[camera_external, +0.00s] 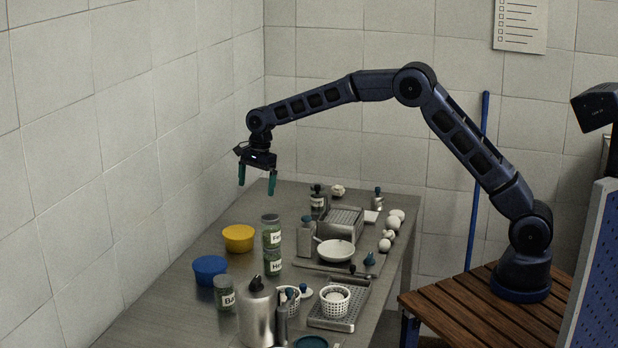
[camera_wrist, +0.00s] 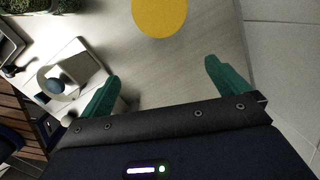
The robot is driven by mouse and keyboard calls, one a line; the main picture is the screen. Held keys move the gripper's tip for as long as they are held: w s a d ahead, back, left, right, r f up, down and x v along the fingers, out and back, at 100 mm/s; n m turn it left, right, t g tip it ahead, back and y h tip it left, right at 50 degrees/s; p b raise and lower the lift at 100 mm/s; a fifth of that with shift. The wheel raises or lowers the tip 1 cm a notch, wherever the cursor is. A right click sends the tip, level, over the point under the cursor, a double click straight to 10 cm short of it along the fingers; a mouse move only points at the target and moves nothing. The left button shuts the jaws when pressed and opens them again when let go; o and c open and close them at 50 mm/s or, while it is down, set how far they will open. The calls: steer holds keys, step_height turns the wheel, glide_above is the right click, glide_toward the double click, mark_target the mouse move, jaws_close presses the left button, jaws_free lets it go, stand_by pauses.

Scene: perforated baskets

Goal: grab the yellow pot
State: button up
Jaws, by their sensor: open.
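The yellow pot (camera_external: 239,239) is a short round tub on the metal table, near its left edge by the tiled wall. In the wrist view it shows as a yellow disc (camera_wrist: 160,15) at the top edge, partly cut off by the frame. My gripper (camera_external: 257,180) is open and empty, its green fingers pointing down. It hangs above the far part of the table, well above the pot and apart from it. In the wrist view my two green fingertips (camera_wrist: 162,75) are spread wide, with the pot beyond them and bare table between.
A blue tub (camera_external: 209,270) stands in front of the yellow pot. Labelled jars (camera_external: 271,232) are stacked close to its right. A metal flask (camera_external: 257,312), a white bowl (camera_external: 336,252) and a white perforated basket (camera_external: 335,302) stand further right and nearer. The wall is close on the left.

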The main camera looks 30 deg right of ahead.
steer(key=m, duration=0.1)
glide_toward(239, 231)
steer(key=shift+w+a+f, duration=0.1)
steer(key=shift+f, duration=0.35)
steer(key=f, duration=0.7)
steer(key=a+f, duration=0.1)
steer(key=f, duration=0.2)
steer(key=shift+s+a+f, duration=0.1)
steer(key=shift+s+f, duration=0.15)
steer(key=c, duration=0.6)
steer(key=shift+r, duration=0.15)
